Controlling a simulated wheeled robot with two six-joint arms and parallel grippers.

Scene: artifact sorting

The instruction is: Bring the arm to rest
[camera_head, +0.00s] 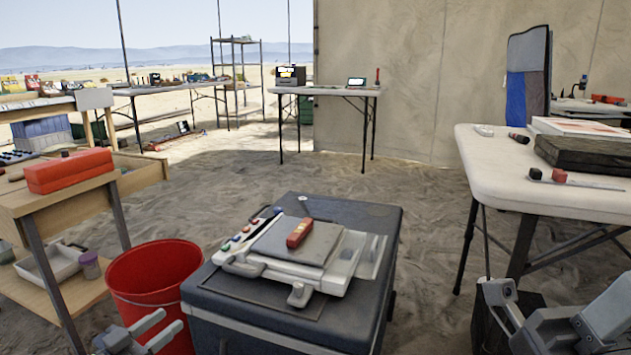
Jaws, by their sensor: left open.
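My left gripper (158,330) shows at the bottom left, in front of the red bucket (155,275). Its two grey fingers stand apart with nothing between them. It is left of the dark grey box (270,335) and below the level of its top. Part of my right arm (570,325) shows at the bottom right, below the white table. A gripper-like part (497,295) is at its left end, but its fingers cannot be made out clearly.
A white device (345,265) with a red object (299,232) on it lies on the dark box. A wooden bench (60,195) with a red box (70,171) stands at left. A white folding table (480,160) stands at right. Sandy floor beyond the box is open.

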